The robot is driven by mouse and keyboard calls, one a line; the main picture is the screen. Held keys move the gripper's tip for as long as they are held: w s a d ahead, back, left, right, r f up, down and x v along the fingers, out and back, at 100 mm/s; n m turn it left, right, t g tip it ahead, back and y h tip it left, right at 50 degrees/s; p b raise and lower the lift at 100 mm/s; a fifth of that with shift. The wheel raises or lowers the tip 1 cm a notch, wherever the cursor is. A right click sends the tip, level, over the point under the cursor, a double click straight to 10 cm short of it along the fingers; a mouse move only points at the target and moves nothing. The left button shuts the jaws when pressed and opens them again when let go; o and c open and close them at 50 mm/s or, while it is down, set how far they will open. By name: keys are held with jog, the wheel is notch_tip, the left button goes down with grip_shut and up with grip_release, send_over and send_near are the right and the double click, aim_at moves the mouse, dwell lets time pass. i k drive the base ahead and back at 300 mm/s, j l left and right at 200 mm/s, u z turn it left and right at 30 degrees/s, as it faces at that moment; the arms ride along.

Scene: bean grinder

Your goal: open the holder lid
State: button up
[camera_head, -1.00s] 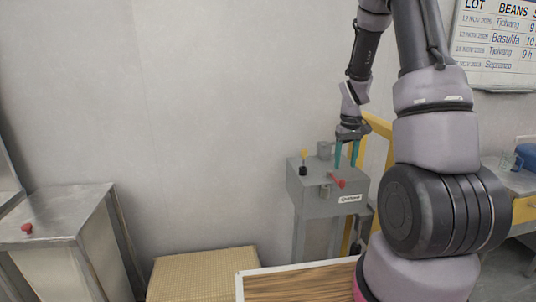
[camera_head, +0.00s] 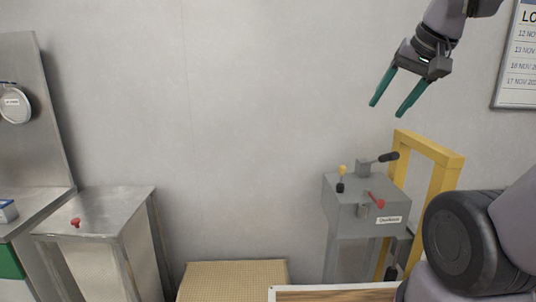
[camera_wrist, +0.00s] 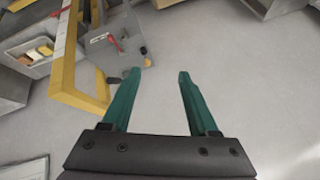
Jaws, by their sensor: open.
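No lid is labelled as the holder lid, and I cannot tell which part it is. A grey metal box (camera_head: 357,205) on a post stands at the right in the head view, with a black-ended lever (camera_head: 388,157), a yellow-tipped lever (camera_head: 342,171) and a red lever (camera_head: 376,200) on top. At the left, a metal cabinet (camera_head: 95,212) has a red knob (camera_head: 76,222) on its flat top. My gripper (camera_head: 390,107) is open and empty, above the grey box and apart from it. In the wrist view, the box (camera_wrist: 108,47) lies beyond my open fingers (camera_wrist: 158,75).
A yellow frame (camera_head: 438,170) stands right of the grey box, close to it. A woven tan-topped block (camera_head: 235,272) and a wood-topped surface (camera_head: 335,293) are low in front. A steel panel (camera_head: 38,110) stands far left. The wall area between is clear.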

aim_at(95, 210)
jog(key=u, duration=1.6)
jog(key=i+j+u, duration=0.2)
jog(key=i+j, duration=0.7)
jog(key=j, duration=0.15)
